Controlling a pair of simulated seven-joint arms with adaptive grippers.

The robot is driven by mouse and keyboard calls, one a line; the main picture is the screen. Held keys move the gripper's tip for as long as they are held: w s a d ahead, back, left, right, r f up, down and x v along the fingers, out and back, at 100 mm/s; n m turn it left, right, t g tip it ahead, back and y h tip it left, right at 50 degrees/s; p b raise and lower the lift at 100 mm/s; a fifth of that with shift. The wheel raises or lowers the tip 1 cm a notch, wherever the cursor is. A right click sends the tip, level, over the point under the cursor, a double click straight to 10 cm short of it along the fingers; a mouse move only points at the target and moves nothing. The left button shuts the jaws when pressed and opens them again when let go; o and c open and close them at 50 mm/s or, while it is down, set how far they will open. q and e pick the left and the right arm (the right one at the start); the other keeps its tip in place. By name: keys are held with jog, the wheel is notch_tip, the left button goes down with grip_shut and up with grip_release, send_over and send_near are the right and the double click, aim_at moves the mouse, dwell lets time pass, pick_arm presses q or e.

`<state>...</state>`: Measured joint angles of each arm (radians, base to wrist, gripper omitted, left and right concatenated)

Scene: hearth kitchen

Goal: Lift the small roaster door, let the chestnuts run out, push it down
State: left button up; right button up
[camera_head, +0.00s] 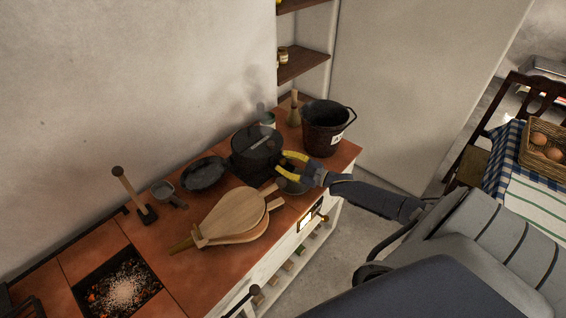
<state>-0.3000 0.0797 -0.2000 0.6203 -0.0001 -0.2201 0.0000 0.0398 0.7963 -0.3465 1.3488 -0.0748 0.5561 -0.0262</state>
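A dark, round, drum-like vessel (256,160) stands on the tiled counter and looks like the roaster. A grey bar or handle (262,138) lies across its top, and faint smoke hangs above it. I cannot make out its small door or any chestnuts. My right gripper (284,166), with yellow fingers, is at the vessel's right side. Its fingers are spread apart, pointing left, with nothing seen between them; whether they touch the vessel is unclear. My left gripper is not in view.
Wooden bellows (232,214) lie in front of the vessel. A black bucket (325,128) stands behind my gripper.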

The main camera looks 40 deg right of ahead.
jog(key=shift+w+a, duration=0.1)
jog(key=shift+w, duration=0.1)
jog(key=shift+c, duration=0.3)
grip_shut()
